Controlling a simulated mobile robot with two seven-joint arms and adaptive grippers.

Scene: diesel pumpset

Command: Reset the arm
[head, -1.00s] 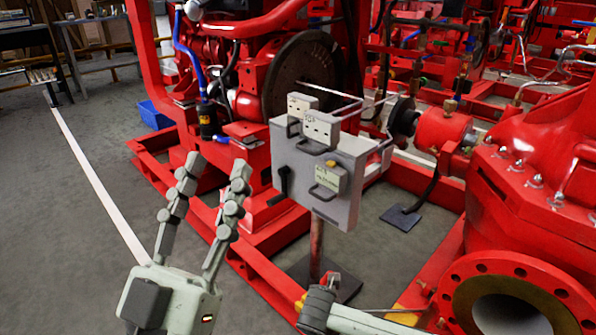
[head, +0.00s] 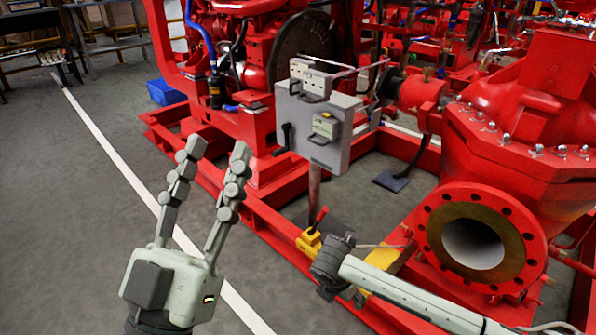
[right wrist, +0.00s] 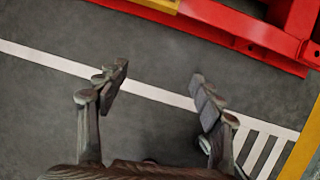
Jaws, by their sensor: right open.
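My left gripper (head: 215,149) stands at the lower left of the head view. Its two jointed grey fingers point up, spread apart, with nothing between them. My right arm comes in from the lower right, and its dark wrist end (head: 331,264) is beside the red pump base; its fingers are hidden there.
A grey control box (head: 340,150) stands on a post on the red frame. A yellow part with a red handle (head: 315,232) is close to my right wrist. A red pump with a round flange (head: 425,240) fills the right. Open floor (head: 60,220) lies left.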

